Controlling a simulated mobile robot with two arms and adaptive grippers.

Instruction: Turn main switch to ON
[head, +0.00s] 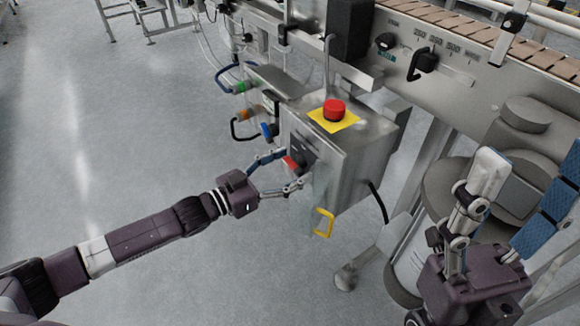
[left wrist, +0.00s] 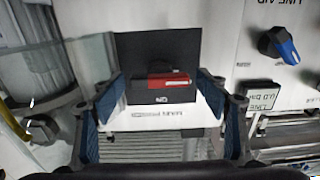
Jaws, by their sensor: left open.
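The main switch (left wrist: 165,81) is a red handle on a dark square plate in the left wrist view, with upside-down "ON" lettering and a label beneath it. The handle lies crosswise in that view. In the head view its red part (head: 291,163) shows on the side of the steel control box (head: 350,158). My left gripper (head: 294,170) is open at the switch. In the left wrist view its blue-padded fingers (left wrist: 163,90) stand on either side of the handle, seemingly without gripping it. My right gripper (head: 522,185) is open and empty at the lower right.
A clear panel (head: 311,198) with a yellow handle (head: 324,223) stands close beside my left fingers. A red button (head: 334,110) on a yellow plate tops the box. A blue knob (left wrist: 283,45) is beside the switch. The floor on the left is free.

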